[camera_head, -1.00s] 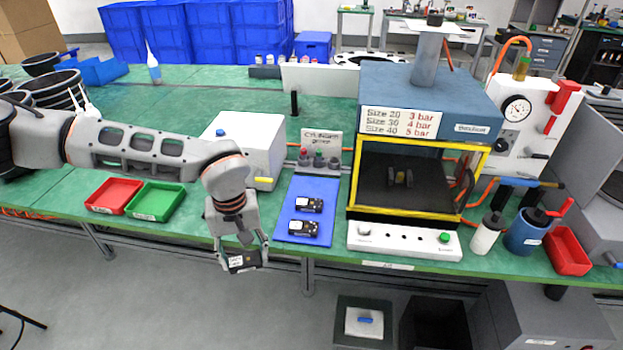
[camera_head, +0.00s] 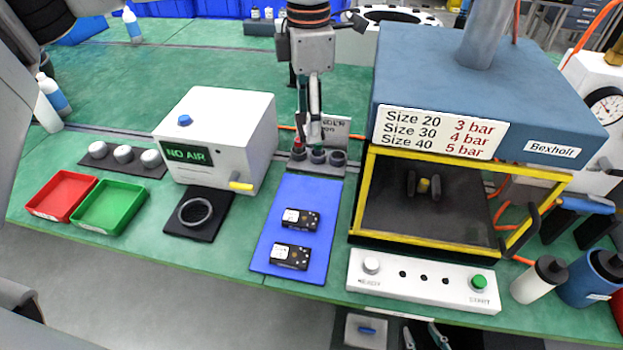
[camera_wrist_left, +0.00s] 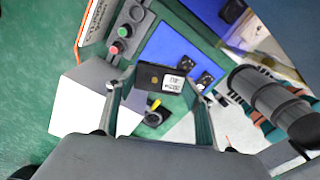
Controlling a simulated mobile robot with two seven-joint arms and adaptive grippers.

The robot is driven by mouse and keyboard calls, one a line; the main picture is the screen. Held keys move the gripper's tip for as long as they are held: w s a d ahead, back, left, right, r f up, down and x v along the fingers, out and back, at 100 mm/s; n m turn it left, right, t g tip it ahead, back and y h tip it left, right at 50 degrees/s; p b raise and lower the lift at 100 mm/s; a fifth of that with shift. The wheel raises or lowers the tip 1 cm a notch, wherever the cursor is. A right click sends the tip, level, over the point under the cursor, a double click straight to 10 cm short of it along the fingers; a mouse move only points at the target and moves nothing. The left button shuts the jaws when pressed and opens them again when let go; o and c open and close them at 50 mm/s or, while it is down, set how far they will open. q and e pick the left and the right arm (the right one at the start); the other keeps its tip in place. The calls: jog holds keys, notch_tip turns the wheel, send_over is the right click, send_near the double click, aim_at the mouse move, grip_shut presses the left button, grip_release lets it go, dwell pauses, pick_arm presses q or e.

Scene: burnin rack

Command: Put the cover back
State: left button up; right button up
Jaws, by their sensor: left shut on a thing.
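My left gripper (camera_head: 313,138) reaches down from the top of the head view, above the knob panel behind the blue mat. In the left wrist view (camera_wrist_left: 160,92) its fingers are shut on a black labelled block (camera_wrist_left: 150,76). In the head view I cannot make this block out clearly. Two black labelled devices (camera_head: 300,219) (camera_head: 291,256) lie on the blue mat (camera_head: 306,190), below and in front of it. My right gripper (camera_head: 425,338) shows only its fingertips at the bottom edge, apart and empty. I cannot tell which thing is the cover.
The white NO AIR box (camera_head: 220,125) stands left of the mat, with a ring (camera_head: 195,211) on a dark pad before it. The yellow-framed press (camera_head: 365,195) stands right. Red (camera_head: 62,193) and green (camera_head: 110,204) trays lie left. A button strip (camera_head: 423,281) lies in front.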

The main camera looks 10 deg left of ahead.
pick_arm(q)
send_over(309, 191)
notch_tip(309, 191, down, 14)
jog(key=shift+r, duration=0.15)
jog(key=shift+f+b, duration=0.35)
jog(key=shift+f, duration=1.85)
jog(key=shift+s+f, duration=0.1)
jog(key=o, duration=1.1)
jog(key=shift+c, duration=0.2)
notch_tip(309, 191, up, 12)
